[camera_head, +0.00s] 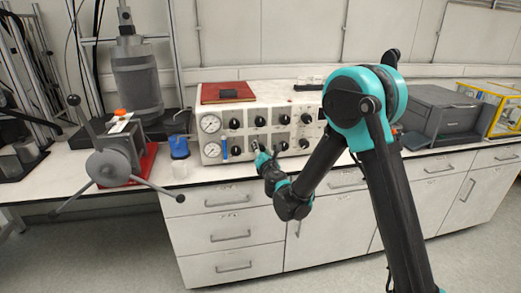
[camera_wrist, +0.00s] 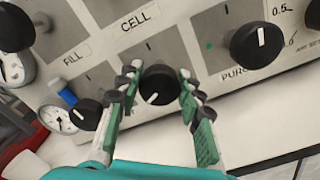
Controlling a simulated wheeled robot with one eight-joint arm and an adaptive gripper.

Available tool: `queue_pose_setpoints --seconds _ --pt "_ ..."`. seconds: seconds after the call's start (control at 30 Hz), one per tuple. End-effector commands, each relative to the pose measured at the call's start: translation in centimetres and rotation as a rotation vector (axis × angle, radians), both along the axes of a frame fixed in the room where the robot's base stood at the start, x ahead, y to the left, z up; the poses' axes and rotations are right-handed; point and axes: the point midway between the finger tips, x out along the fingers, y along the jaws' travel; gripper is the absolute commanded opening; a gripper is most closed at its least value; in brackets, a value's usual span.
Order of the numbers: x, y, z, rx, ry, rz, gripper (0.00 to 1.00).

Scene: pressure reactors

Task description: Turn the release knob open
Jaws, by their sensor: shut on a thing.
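My gripper (camera_wrist: 156,76) is shut around a black round knob (camera_wrist: 157,88) on the lower row of the control panel, with one finger on each side. The knob's white mark points down and slightly left in the wrist view. I cannot read this knob's own label, so I cannot confirm from the label that it is the release knob. In the head view my gripper (camera_head: 261,156) is at the front of the white control panel (camera_head: 270,110) and hides the knob.
Other black knobs are close by, one at lower left (camera_wrist: 86,114) and one at right (camera_wrist: 257,44). Two gauges (camera_head: 211,123) are at the panel's left. A blue-topped container (camera_head: 179,147) and a grey device with long handles (camera_head: 110,167) stand left on the bench.

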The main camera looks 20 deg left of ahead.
Motion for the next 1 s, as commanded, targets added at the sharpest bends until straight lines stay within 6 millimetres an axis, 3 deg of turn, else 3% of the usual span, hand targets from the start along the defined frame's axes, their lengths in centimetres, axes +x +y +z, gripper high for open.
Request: queue_pose_setpoints --seconds 0.77,0.8,0.93,1.0 --pt "-0.09 -0.01 -0.02 -0.089 -0.054 0.0 0.08" --pt "-0.08 -0.01 -0.03 -0.089 -0.054 0.0 0.39" --pt "-0.06 0.0 -0.01 -0.089 -0.054 0.0 0.55" --pt "-0.05 0.0 0.0 -0.089 -0.054 0.0 0.58"
